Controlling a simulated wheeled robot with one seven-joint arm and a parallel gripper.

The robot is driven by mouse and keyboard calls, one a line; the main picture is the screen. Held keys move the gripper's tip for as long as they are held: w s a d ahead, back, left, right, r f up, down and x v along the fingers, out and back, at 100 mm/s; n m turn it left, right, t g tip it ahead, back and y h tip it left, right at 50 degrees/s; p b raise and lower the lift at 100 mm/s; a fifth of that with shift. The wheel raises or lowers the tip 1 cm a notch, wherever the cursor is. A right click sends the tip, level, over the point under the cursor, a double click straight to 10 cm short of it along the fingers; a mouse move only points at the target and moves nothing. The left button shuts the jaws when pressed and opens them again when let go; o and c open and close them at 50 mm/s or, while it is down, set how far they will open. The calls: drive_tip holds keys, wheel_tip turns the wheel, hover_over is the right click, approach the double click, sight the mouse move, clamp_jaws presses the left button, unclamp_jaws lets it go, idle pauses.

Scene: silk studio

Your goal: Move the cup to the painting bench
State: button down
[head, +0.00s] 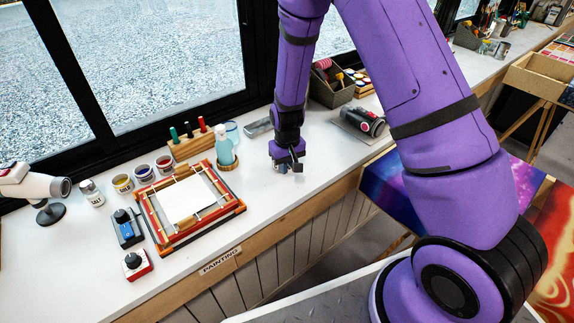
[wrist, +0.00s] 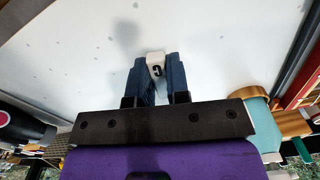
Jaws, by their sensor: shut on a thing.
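My gripper (head: 288,164) is low over the white top of the painting bench (head: 262,190), right of the bottle on its round wooden stand. In the wrist view my gripper (wrist: 156,82) is shut on a small white thing with a dark curved mark, which I take to be the cup (wrist: 156,59). The fingers hide most of it. I cannot tell whether it touches the bench top. A sign reading PAINTING (head: 220,260) is on the bench's wooden front edge.
A teal bottle (head: 224,150) stands close left of my gripper. A red-and-black tool (head: 364,122) lies to the right. The bench top around my gripper's front is clear.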

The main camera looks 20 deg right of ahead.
drive_tip(key=shift+f, duration=0.35)
idle(0.3)
drive_tip(key=c, duration=1)
unclamp_jaws()
wheel_tip(320, 180, up, 11)
drive_tip(key=shift+f, duration=0.1)
